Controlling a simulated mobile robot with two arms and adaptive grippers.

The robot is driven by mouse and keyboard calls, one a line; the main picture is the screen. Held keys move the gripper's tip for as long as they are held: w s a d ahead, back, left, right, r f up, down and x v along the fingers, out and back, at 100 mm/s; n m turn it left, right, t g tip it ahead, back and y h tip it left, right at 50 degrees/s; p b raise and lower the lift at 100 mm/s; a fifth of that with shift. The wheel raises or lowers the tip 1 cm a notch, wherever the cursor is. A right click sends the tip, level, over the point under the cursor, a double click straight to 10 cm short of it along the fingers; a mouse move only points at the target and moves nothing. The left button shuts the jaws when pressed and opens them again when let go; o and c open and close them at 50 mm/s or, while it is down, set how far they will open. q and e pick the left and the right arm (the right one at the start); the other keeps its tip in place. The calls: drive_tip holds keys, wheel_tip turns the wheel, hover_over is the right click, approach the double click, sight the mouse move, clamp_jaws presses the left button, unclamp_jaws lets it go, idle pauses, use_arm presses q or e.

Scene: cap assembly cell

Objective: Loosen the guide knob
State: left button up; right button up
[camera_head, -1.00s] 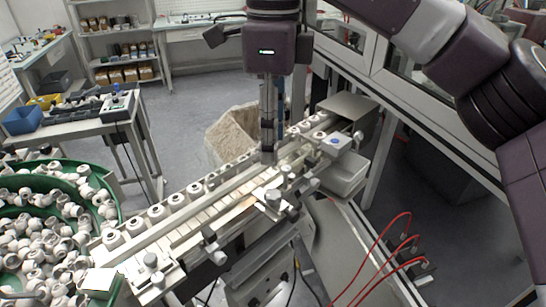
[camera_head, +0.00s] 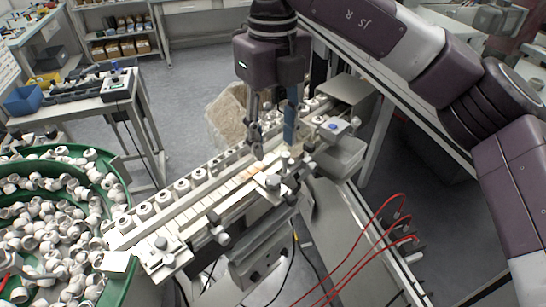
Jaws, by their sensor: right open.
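The guide rail (camera_head: 205,205) runs from the lower left to the middle, with a row of white caps along its far side. I cannot tell which is the guide knob. My right gripper (camera_head: 273,145) points down over the far half of the rail, its fingers apart and nothing seen between them. It is above and behind the farther knob; contact with the rail is unclear. My left gripper is not in view.
A green bowl feeder (camera_head: 128,185) full of white caps fills the lower left. A grey bin (camera_head: 340,160) and a blue-topped button box (camera_head: 333,127) stand by the rail's far end. Red hoses (camera_head: 378,215) curve at the lower right. A side table (camera_head: 80,115) stands at the left.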

sight(273, 179)
drive_tip(key=m, duration=0.2)
drive_tip(key=m+p, duration=0.1)
drive_tip(key=shift+s+f+m, duration=0.15)
drive_tip(key=shift+f+m, duration=0.25)
drive_tip(key=shift+f, duration=0.3)
drive_tip(key=shift+f+p, duration=1.3)
drive_tip(key=shift+f, duration=2.45)
drive_tip(key=shift+c, duration=0.5)
clamp_jaws()
